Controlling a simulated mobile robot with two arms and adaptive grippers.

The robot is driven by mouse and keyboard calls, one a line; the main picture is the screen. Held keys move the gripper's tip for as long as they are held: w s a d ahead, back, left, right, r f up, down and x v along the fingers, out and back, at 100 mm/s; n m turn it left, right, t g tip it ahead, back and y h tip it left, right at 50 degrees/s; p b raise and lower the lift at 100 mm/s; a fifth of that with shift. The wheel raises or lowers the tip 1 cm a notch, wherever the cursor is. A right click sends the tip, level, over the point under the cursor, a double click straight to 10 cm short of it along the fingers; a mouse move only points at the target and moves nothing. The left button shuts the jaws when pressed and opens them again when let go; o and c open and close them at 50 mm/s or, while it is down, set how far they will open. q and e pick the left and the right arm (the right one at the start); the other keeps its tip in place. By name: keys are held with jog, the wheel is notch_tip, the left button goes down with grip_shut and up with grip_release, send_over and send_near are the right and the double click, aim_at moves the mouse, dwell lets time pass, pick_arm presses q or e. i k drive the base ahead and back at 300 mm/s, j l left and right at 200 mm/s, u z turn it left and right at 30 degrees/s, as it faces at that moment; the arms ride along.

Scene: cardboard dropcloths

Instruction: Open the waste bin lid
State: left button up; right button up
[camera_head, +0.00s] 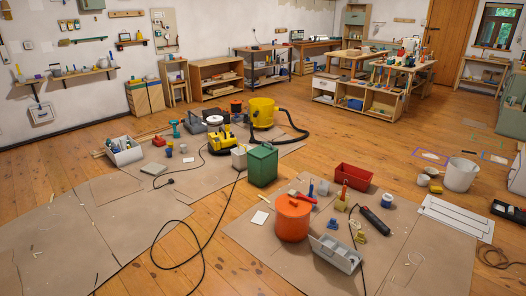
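A green box-shaped bin (262,168) stands on the cardboard near the middle of the view, and its flat green top looks shut. An orange round container (292,220) stands nearer to me on the front cardboard, with an orange top that also looks closed. I cannot tell for sure which of the two is the waste bin; the green one looks more like it. Neither of my grippers is in view, and nothing touches either container.
A black cable (205,235) runs across the floor left of both containers. A yellow vacuum (262,112) stands behind. A red crate (353,177), grey toolbox (335,253) and small tools crowd the front cardboard. A white bucket (461,175) stands right. The left cardboard (90,225) is mostly clear.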

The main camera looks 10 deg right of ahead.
aim_at(262, 151)
jog(key=i+l+z, duration=0.25)
jog(key=i, duration=1)
jog(key=i+j+u, duration=0.1)
jog(key=i+u, duration=0.15)
jog(key=i, duration=0.4)
jog(key=i+u, duration=0.25)
jog(key=i, duration=0.45)
jog(key=i+l+u, duration=0.25)
jog(key=i, duration=0.4)
jog(key=i+z, duration=0.2)
jog(key=i, duration=0.25)
jog(key=i+j+z, duration=0.2)
jog(key=i, duration=0.2)
jog(key=i+z, duration=0.2)
jog(key=i, duration=0.25)
